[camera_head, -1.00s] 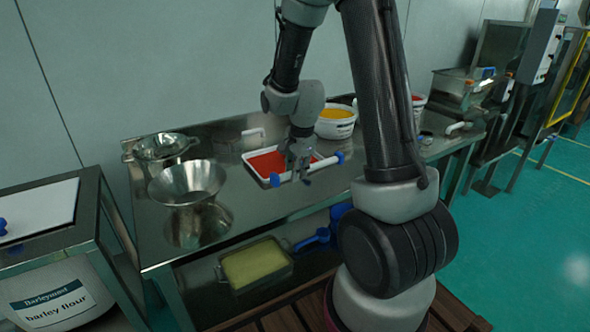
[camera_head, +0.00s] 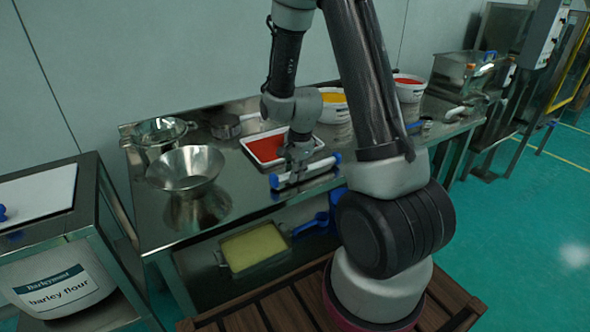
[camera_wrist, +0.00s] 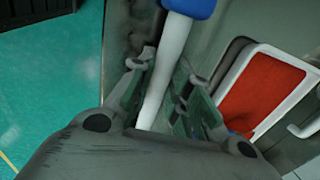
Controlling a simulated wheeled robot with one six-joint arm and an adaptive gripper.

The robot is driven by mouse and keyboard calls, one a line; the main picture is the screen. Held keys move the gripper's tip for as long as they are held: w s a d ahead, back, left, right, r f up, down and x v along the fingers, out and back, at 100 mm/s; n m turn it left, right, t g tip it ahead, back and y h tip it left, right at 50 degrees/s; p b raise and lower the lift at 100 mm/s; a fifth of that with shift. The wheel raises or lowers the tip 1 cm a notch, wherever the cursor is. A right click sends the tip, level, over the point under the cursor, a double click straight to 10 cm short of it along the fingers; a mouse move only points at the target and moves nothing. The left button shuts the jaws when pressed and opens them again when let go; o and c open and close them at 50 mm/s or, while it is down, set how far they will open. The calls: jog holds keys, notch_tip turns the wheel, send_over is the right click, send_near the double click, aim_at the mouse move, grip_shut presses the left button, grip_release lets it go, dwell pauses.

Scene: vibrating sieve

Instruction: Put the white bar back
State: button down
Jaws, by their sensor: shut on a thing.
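The white bar (camera_head: 316,166) has blue ends and lies level in front of the tray of red material. My gripper (camera_head: 297,168) is shut on the bar near its middle, from above. In the wrist view the bar (camera_wrist: 168,68) runs between the two fingers of my gripper (camera_wrist: 160,88), with one blue end at the top edge. The white tray (camera_head: 247,147) of red material stands on the steel table just behind the bar; it also shows at the right of the wrist view (camera_wrist: 238,68). I cannot tell whether the bar touches the table.
A steel funnel bowl (camera_head: 186,168) and a sieve pan (camera_head: 160,131) stand on the left of the table (camera_head: 245,205). White tubs of yellow (camera_head: 333,110) and red (camera_head: 410,90) material stand behind my arm. The lower shelf holds a yellow-filled tray (camera_head: 252,250) and a blue scoop (camera_head: 318,222).

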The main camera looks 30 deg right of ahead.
jog(key=shift+f, duration=0.3)
dwell(0.4)
jog(key=c, duration=0.8)
grip_release()
jog(key=shift+r, duration=3.55)
